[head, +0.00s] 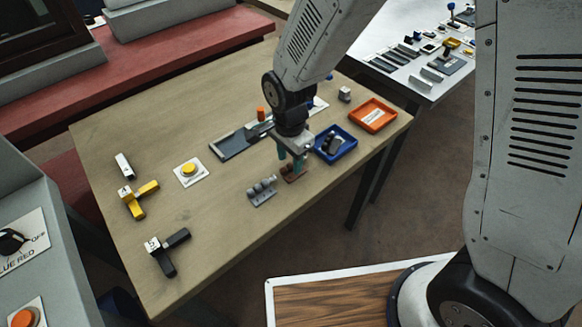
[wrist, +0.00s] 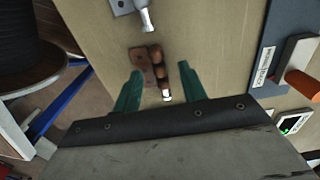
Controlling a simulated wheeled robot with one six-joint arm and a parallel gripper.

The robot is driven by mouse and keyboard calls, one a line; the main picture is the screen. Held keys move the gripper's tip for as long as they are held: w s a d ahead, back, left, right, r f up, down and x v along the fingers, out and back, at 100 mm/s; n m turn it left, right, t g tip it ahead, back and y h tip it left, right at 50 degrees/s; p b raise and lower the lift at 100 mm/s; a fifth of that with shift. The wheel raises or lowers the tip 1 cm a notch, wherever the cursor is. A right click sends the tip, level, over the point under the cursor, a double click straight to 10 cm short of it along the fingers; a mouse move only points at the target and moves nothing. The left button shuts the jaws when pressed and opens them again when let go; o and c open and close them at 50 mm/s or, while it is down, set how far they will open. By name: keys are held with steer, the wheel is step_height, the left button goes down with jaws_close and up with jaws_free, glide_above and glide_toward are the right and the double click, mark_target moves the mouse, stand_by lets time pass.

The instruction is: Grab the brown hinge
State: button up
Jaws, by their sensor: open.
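The brown hinge (head: 293,176) lies on the wooden table near its right front edge. In the wrist view the hinge (wrist: 145,62) has a brown plate, rounded knuckles and a pale pin end. My gripper (head: 291,161) is directly above the hinge in the head view, pointing down. In the wrist view my gripper (wrist: 160,70) has its two green fingers apart, with the hinge in the gap between them, nearer the left finger. The gripper is open and empty. Whether the fingertips are level with the hinge or above it, I cannot tell.
A grey hinge (head: 261,191) lies just left of the brown one. A blue tray (head: 322,157) holding a dark part and an orange tray (head: 386,125) stand to the right. A grey panel with an orange knob (head: 233,145) lies behind.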

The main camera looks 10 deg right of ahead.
steer(key=shift+f, duration=0.5)
steer(key=shift+c, duration=0.3)
jaws_close()
steer(key=shift+r, duration=0.1)
